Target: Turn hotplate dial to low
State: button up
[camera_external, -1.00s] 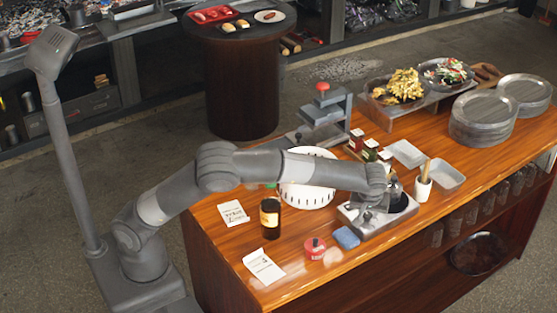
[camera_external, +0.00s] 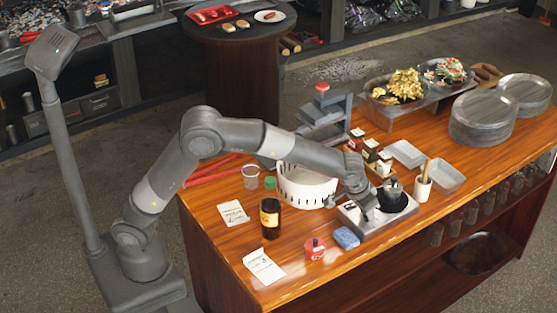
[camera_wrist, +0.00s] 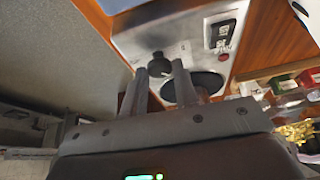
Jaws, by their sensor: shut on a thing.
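The hotplate (camera_external: 372,226) is a silver box with a black round burner, near the front edge of the wooden counter. The hotplate's top (camera_wrist: 133,42) fills the upper middle of the wrist view. Its black dial (camera_wrist: 159,66) sits between my fingertips there. My gripper (camera_external: 366,208) reaches down to the hotplate and is shut on the dial (camera_wrist: 160,72). The dial is hidden by my gripper in the external view, and I cannot read its setting.
A blue sponge (camera_external: 346,238) and a red round container (camera_external: 315,248) are left of the hotplate. A utensil cup (camera_external: 422,188) is close on the right. Small sauce jars (camera_external: 371,150) stand behind.

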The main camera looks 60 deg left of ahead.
jog(key=shift+a+m+h, duration=0.1)
jog(key=shift+m+h, duration=0.3)
jog(key=shift+m, duration=0.7)
jog(key=o, duration=1)
jog(key=v, duration=1)
jog(key=shift+a+r, duration=0.15)
jog(key=shift+r, duration=0.25)
